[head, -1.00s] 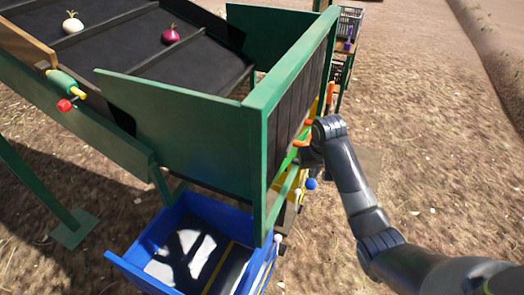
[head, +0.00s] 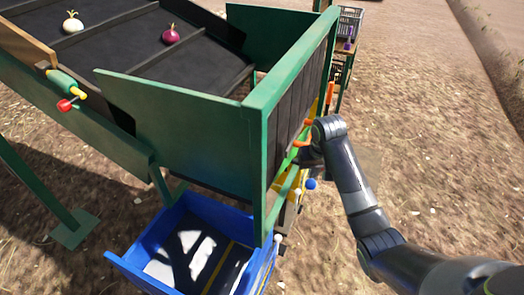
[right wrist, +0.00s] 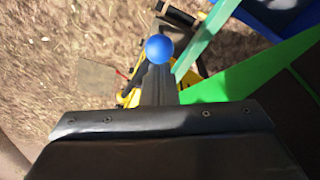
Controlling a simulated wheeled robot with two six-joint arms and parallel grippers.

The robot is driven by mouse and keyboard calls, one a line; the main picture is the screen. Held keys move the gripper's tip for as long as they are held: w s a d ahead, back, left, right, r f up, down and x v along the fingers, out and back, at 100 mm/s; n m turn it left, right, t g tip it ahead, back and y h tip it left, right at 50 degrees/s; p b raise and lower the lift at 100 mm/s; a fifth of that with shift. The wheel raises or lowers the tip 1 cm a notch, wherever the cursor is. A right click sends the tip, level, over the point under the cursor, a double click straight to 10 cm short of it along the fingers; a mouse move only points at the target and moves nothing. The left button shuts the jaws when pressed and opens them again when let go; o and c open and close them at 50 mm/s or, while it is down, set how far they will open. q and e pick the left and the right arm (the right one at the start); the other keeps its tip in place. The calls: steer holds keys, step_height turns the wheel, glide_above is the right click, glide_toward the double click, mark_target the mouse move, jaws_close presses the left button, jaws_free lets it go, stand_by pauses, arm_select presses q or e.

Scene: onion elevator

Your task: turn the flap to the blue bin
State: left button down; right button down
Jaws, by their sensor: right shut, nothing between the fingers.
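The blue bin (head: 130,270) stands on the ground under the near end of the green-framed machine (head: 185,135). A bright green panel, which may be the flap, shows in the right wrist view (right wrist: 245,75) and as a sliver in the head view (head: 290,158). A blue ball knob (head: 311,184) sits low by the machine's right side. In the right wrist view the knob (right wrist: 159,47) is just beyond the tips of my right gripper (right wrist: 157,75). That gripper is shut and empty; contact with the knob cannot be told. My left gripper is out of view.
A white onion (head: 72,22) and a red onion (head: 171,35) lie on the dark belt. A grey crate (head: 349,22) stands far back. Open soil lies to the right.

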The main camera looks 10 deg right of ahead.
mark_target(311, 182)
steer(key=shift+f+b, duration=0.35)
steer(key=shift+f, duration=0.55)
steer(key=shift+s+a+f+b, duration=0.1)
steer(key=shift+s+f+b, duration=0.1)
steer(key=shift+f, duration=0.3)
steer(key=shift+s+f+b, duration=0.1)
steer(key=shift+f+b, duration=0.05)
steer(key=shift+f, duration=0.3)
steer(key=shift+w+d+f+b, duration=0.1)
steer(key=shift+w+f+b, duration=0.1)
steer(key=shift+f, duration=0.5)
steer(key=shift+w+d+f+b, duration=0.1)
steer(key=shift+f+b, duration=0.1)
steer(key=shift+f, duration=0.5)
step_height(311, 182, down, 5)
steer(key=shift+a+r+b, duration=0.1)
steer(key=shift+r+b, duration=0.05)
steer(key=shift+b, duration=0.75)
